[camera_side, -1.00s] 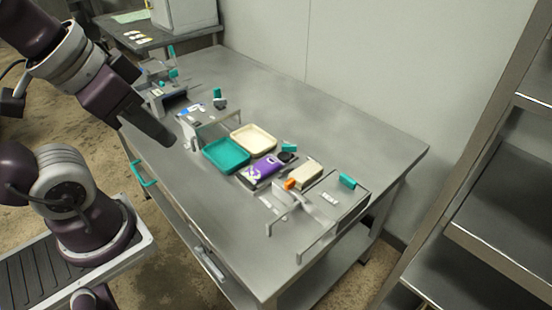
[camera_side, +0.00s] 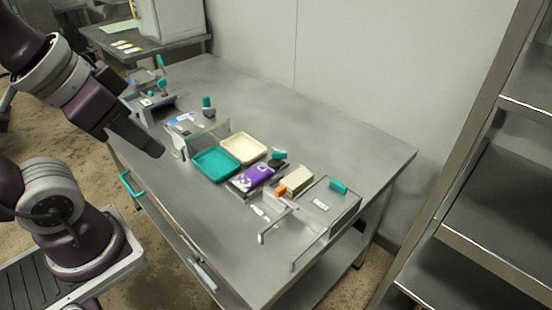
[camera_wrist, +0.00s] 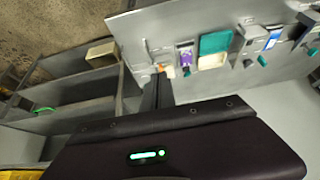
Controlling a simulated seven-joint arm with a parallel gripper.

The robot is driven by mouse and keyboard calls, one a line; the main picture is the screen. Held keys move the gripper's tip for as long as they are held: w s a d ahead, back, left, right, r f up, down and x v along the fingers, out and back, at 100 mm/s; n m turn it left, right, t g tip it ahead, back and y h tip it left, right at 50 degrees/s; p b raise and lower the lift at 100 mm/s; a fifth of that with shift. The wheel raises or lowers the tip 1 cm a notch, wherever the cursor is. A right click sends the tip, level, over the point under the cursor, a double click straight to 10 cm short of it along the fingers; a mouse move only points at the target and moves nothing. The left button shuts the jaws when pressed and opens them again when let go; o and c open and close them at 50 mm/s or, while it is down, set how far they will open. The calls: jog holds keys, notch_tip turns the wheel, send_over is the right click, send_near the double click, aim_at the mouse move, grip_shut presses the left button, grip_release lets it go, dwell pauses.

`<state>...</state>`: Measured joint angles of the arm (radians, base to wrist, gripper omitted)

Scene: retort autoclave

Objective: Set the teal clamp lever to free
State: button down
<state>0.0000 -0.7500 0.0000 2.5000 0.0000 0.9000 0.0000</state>
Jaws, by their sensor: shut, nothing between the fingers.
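Several teal handles stand on the steel table, and I cannot tell for certain which is the clamp lever. One teal handle (camera_side: 279,154) is beside the purple pouch (camera_side: 258,174). Another teal handle (camera_side: 338,187) sits on the right-hand fixture, and a third teal handle (camera_side: 208,102) stands upright behind the trays. My gripper (camera_side: 157,150) is shut and empty, above the table's left side and apart from all the handles. In the wrist view my gripper (camera_wrist: 158,88) points toward the table; the purple pouch (camera_wrist: 185,55) shows beyond it, with the small levers hard to make out.
A teal tray (camera_side: 197,172) and a cream tray (camera_side: 226,154) lie mid-table. An orange part (camera_side: 281,189) and a tan block (camera_side: 299,181) sit by metal brackets at the right. The table's back right (camera_side: 340,130) is clear. A shelf rack (camera_side: 480,190) stands at the right.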

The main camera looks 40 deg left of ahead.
jog(key=c, duration=2.1)
grip_release()
jog(key=o, duration=0.7)
jog(key=shift+m+g, duration=0.3)
jog(key=w, duration=0.1)
jog(key=w+r, duration=0.1)
jog(key=w, duration=0.1)
jog(key=shift+w+a+r, duration=0.1)
jog(key=shift+w+r, duration=0.25)
jog(key=shift+r, duration=0.05)
jog(key=shift+c, duration=0.2)
jog(key=m+g, duration=0.5)
jog(key=m, duration=0.3)
send_over(279, 152)
notch_tip(279, 152, down, 23)
jog(key=shift+f, duration=0.1)
notch_tip(279, 152, down, 7)
jog(key=shift+f, duration=0.1)
grip_shut()
